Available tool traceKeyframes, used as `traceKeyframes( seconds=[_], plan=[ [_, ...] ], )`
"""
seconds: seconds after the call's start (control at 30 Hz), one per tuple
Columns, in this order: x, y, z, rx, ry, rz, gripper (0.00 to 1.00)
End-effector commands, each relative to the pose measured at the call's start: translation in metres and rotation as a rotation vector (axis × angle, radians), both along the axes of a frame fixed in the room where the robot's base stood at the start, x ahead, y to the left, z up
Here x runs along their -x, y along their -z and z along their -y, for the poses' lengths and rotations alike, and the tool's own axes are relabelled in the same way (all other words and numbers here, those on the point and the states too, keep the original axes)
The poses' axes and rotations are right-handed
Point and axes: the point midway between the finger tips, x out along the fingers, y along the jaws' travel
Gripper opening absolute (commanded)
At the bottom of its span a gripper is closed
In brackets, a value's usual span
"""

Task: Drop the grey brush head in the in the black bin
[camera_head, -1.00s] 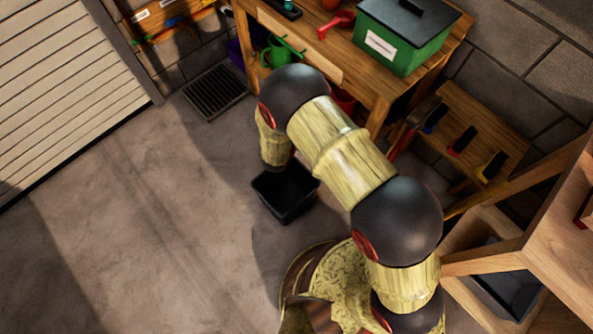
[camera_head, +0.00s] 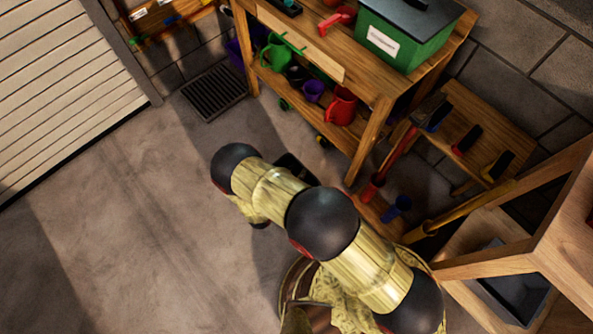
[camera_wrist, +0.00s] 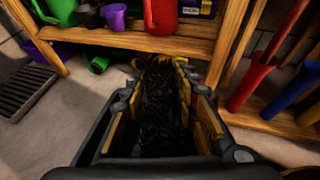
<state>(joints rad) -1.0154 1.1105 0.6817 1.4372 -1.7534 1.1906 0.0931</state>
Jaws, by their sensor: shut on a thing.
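In the wrist view my gripper (camera_wrist: 160,88) is shut on a dark, rough-textured thing, which I take to be the grey brush head (camera_wrist: 160,115). It fills the space between the fingers. I cannot tell whether the held thing is over the bin.
The workbench (camera_head: 330,45) holds a green box (camera_head: 410,40); its lower shelf holds a red jug (camera_head: 341,105) and a purple cup (camera_head: 313,91). A tool rack (camera_head: 465,140) stands at right. A second dark bin (camera_head: 515,285) sits lower right. Open floor lies left.

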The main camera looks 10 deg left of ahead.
Motion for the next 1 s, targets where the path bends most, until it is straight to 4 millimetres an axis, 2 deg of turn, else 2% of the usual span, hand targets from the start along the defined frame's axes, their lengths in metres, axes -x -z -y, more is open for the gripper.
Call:
traceKeyframes(
  seconds=[0.2, 0.5, 0.7, 1.0],
  plan=[
    [0.0, 0.028, 0.0, 0.0, 0.0, 0.0, 0.03],
    [0.0, 0.054, 0.0, 0.001, 0.0, 0.0, 0.03],
    [0.0, 0.064, 0.0, 0.001, 0.0, 0.0, 0.03],
    [0.0, 0.067, 0.0, 0.0, 0.0, 0.0, 0.03]
  ],
)
